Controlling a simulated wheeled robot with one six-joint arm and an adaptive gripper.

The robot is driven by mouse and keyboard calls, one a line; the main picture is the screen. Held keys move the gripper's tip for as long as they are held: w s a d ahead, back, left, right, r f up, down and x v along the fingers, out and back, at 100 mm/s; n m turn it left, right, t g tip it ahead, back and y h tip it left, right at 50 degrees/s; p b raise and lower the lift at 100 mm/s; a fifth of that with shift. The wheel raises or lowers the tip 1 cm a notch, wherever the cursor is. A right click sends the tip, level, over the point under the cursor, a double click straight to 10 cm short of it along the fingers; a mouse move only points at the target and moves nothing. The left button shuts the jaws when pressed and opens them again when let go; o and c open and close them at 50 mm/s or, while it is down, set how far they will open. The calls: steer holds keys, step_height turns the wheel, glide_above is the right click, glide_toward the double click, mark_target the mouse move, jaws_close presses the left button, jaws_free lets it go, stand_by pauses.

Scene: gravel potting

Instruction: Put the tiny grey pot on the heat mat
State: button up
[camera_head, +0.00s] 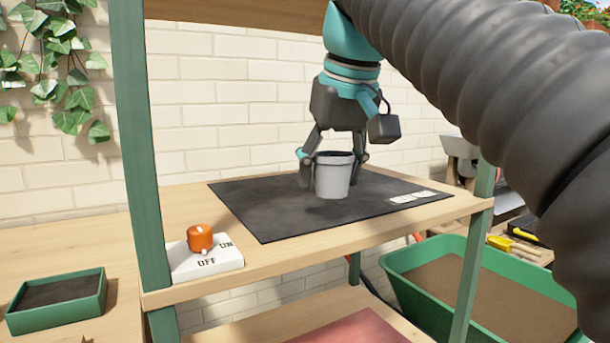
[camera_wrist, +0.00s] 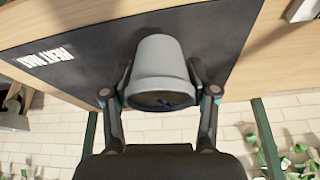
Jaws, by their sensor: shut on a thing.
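The tiny grey pot (camera_head: 333,180) is held upright between the fingers of my gripper (camera_head: 334,158), over the black heat mat (camera_head: 275,205). My gripper is shut on the pot near its rim. In the wrist view the grey pot (camera_wrist: 160,68) sits between the two fingers of my gripper (camera_wrist: 160,85), with dark contents inside its mouth. The heat mat (camera_wrist: 95,50) shows behind it there. The pot's base is at or just above the mat; I cannot tell whether it touches.
The mat lies on a wooden shelf (camera_head: 180,205) with green posts. A white switch box (camera_head: 212,262) with an orange knob (camera_head: 200,238) stands at the shelf's front left. A green tray (camera_head: 58,300) is at lower left, and a green bin (camera_head: 430,285) at right. The mat around the pot is clear.

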steer(key=p, duration=0.3)
glide_above(292, 191)
steer(key=s, duration=0.1)
steer(key=shift+d, duration=0.25)
steer(key=shift+f+b, duration=0.6)
steer(key=shift+f, duration=1.15)
steer(key=shift+f, duration=0.2)
steer(key=o, duration=1.3)
steer(key=shift+r, duration=0.5)
steer(key=p+v, duration=0.1)
steer(key=v, duration=0.1)
steer(key=shift+s+d+r, duration=0.1)
steer(key=shift+r, duration=0.1)
steer(key=s+d, duration=0.1)
steer(key=s, duration=0.2)
steer(key=s+d+b, duration=0.1)
steer(key=s+d, duration=0.1)
steer(key=s, duration=0.2)
steer(key=s+d+b, duration=0.1)
steer(key=s+d, duration=0.1)
steer(key=s, duration=0.2)
steer(key=shift+d, duration=0.1)
